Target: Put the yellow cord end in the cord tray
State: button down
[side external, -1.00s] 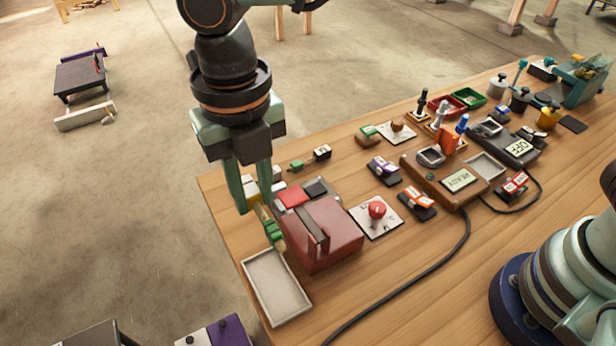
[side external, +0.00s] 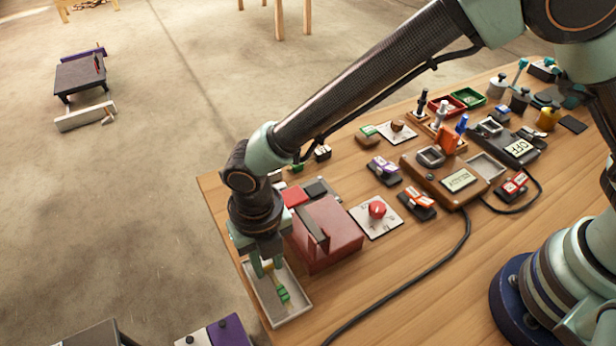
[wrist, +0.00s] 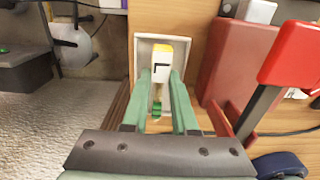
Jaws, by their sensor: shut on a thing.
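The cord tray (side external: 288,314) is a shallow pale tray at the table's front left corner. My gripper (side external: 267,270) points down over it, with its fingers low at the tray. It is shut on the yellow cord end, which shows in the wrist view (wrist: 161,62) as a white block with a yellow top and a dark mark between the fingertips. A green piece (side external: 284,295) shows just below the fingers, within the tray's outline. The tray (wrist: 141,48) lies behind the block in the wrist view. I cannot tell whether the cord end touches the tray floor.
A dark red box (side external: 335,235) with an upright plate stands close to the right of the tray. A red knob panel (side external: 377,211) and several small devices lie farther right. A black cable (side external: 420,272) crosses the table. The table edge is close on the tray's left.

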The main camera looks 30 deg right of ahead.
jog(key=shift+f, duration=0.55)
jog(key=shift+f, duration=0.15)
jog(key=c, duration=1)
grip_release()
